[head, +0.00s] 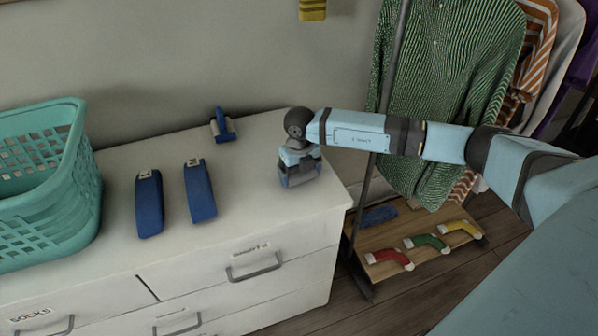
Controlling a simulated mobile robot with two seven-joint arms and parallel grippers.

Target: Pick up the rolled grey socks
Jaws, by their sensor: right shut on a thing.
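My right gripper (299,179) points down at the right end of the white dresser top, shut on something. What it holds is mostly hidden by the gripper itself; only a dark grey-blue patch shows low at the jaws, and I cannot clearly tell it from the fingers. No other rolled grey socks show in the head view, so the held thing appears to be them. I cannot tell whether they still touch the dresser top (262,212). My left gripper is not in view.
A teal basket (82,190) stands at the left. Right of the dresser are a clothes rack with a green striped shirt (440,80) and a low shelf with red, green and yellow socks (428,242).

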